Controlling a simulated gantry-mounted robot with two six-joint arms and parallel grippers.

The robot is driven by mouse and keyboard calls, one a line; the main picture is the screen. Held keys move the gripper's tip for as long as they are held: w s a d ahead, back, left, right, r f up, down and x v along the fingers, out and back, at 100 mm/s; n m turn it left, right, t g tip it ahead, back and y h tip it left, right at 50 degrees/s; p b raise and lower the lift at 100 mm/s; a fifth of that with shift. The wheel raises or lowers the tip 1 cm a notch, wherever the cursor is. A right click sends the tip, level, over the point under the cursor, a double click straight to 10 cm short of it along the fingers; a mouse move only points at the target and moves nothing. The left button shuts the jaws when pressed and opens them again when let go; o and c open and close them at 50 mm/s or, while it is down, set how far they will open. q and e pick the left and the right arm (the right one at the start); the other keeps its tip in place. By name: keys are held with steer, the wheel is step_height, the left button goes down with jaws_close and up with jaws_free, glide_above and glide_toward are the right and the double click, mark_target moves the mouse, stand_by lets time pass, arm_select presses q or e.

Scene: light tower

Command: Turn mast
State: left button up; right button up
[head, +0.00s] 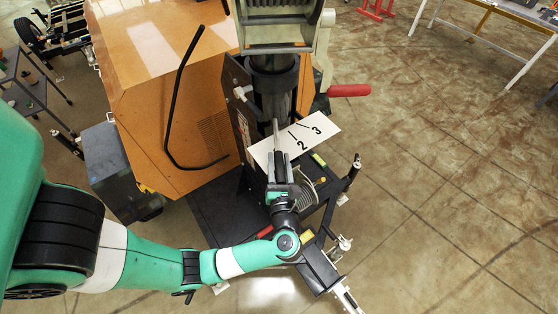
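The dark mast (272,84) of the light tower stands upright at the top centre of the head view, beside the orange housing. A white plate (311,137) marked 2 and 3 sticks out to the right at the mast's lower part. My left gripper (280,166) is at the mast's foot, just below the plate, pointing away from me. A thin grey upright bar (276,134) shows just beyond its fingertips; I cannot tell whether they touch it. The finger gap is too small to make out. My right gripper is not in view.
The orange housing (155,75) with a black bent rod (175,105) fills the upper left. A red handle (349,90) sticks out right of the mast. The dark trailer frame (319,267) runs toward the lower right. The floor on the right is mostly clear.

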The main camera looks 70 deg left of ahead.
arm_select(q)
jaws_close()
stand_by(1.1)
